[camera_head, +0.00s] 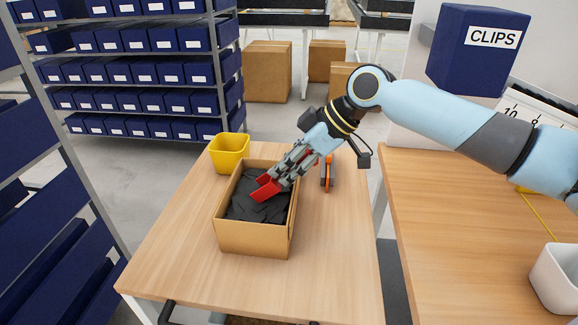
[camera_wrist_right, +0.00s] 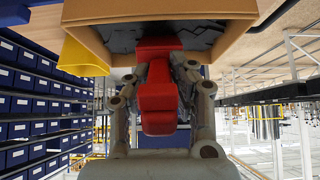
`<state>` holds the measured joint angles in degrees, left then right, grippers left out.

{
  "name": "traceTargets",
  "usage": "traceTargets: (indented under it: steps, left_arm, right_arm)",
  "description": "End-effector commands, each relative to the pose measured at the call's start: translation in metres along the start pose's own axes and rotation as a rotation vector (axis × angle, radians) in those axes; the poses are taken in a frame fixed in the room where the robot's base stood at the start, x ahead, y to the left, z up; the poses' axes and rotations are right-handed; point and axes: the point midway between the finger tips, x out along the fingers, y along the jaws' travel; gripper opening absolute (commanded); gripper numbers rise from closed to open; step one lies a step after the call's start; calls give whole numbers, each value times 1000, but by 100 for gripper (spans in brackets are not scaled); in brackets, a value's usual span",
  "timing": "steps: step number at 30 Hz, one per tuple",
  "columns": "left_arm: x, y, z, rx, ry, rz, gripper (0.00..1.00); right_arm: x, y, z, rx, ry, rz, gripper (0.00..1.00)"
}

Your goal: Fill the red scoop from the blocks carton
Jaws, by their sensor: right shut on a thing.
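The blocks carton (camera_head: 254,240) is an open cardboard box on the wooden table, holding many dark grey-black blocks (camera_head: 250,207). My right gripper (camera_head: 279,177) is shut on the red scoop (camera_head: 265,188) over the carton's right part. The scoop's tip is down at the blocks, tilted; I cannot tell how much it holds. In the right wrist view the scoop's red handle (camera_wrist_right: 158,95) lies between the fingers, and its front end reaches past the carton rim (camera_wrist_right: 90,12) to the dark blocks. My left gripper is not in view.
A yellow bin (camera_head: 229,152) stands just behind the carton. An orange and grey tool (camera_head: 328,173) is right of it, near my gripper. A white container (camera_head: 556,279) stands on the right table. The front of the carton's table is clear.

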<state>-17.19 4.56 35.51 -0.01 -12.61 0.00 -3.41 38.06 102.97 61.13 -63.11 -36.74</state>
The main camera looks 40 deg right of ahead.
Motion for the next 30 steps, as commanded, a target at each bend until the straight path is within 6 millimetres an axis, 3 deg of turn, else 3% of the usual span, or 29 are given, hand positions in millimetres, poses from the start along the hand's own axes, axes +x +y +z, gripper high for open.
traceTargets:
  steps: [30]
  left_arm:
    - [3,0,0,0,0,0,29]
  right_arm:
    - [12,0,-12,1,0,-1,0]
